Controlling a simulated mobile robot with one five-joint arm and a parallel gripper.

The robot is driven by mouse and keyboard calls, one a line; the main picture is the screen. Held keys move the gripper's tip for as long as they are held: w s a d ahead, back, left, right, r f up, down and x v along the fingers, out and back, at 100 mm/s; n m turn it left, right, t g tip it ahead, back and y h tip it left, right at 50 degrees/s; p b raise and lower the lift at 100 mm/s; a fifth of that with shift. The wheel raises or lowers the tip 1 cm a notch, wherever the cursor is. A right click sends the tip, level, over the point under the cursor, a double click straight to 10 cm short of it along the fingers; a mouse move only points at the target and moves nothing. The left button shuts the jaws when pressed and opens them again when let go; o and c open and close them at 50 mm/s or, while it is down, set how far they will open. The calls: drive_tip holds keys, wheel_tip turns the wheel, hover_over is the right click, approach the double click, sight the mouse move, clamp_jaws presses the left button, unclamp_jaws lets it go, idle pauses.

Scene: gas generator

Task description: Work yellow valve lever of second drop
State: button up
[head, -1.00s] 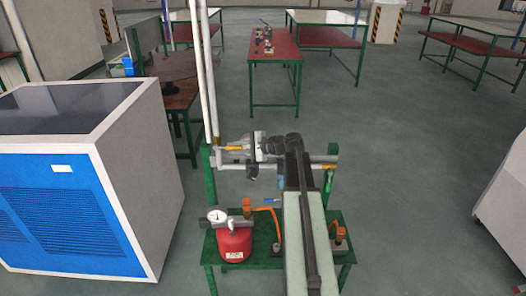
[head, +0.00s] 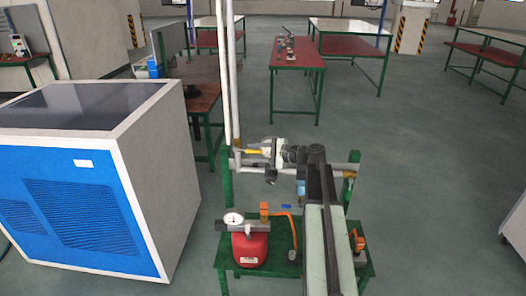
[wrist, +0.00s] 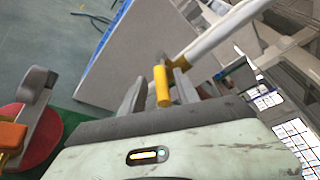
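A yellow valve lever (wrist: 162,87) shows in the wrist view, standing out from near a pale pipe. My gripper (wrist: 158,92) is open, with one grey finger on each side of the lever and gaps visible beside it. Contact with either finger cannot be made out. In the head view the yellow lever (head: 255,152) sits by the pipe on the green stand (head: 227,180), just left of my gripper (head: 270,150). The valve body is mostly hidden behind my gripper.
A red tank with a gauge (head: 250,250) and orange-handled fittings (head: 264,210) stand below on a green bench. Vertical white pipes (head: 231,80) rise left of my gripper. A large blue-and-white cabinet (head: 90,215) is at left.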

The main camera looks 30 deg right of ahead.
drive_tip(key=shift+d, duration=0.1)
drive_tip(key=p+v, duration=0.1)
drive_tip(key=v, duration=0.6)
drive_tip(key=shift+s+d+p, duration=0.2)
drive_tip(key=shift+s+p, duration=0.1)
drive_tip(key=shift+s, duration=0.05)
